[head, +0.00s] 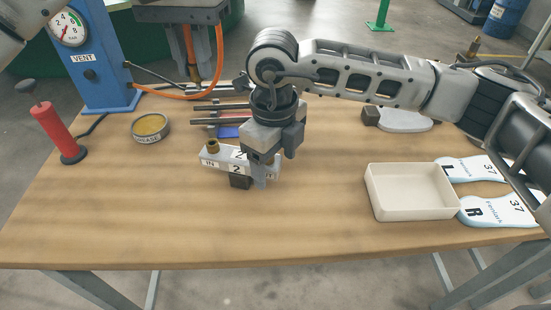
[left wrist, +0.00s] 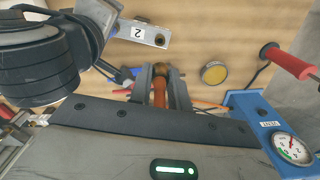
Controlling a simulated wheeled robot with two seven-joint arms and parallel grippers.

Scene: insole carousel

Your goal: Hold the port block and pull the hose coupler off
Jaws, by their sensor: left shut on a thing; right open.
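The white port block (head: 211,162), marked "IN" and "2", sits on a small dark support on the table, with a bare brass port (head: 213,146) on its left end. It also shows in the left wrist view (left wrist: 122,27). My right gripper (head: 262,172) is open at the block's right end and hides part of it. My left gripper (head: 192,73) hangs behind and above the block. In the left wrist view (left wrist: 161,78) its fingers are shut on the brass hose coupler (left wrist: 160,71), apart from the block. The orange hose (head: 220,60) loops from there to the blue gauge unit.
The blue gauge unit (head: 98,65) stands back left, near a grease tin (head: 150,127) and a red hand tool (head: 55,130). Several tools lie behind the block. A cream tray (head: 411,209) and insoles (head: 497,210) are at right. The front middle of the table is clear.

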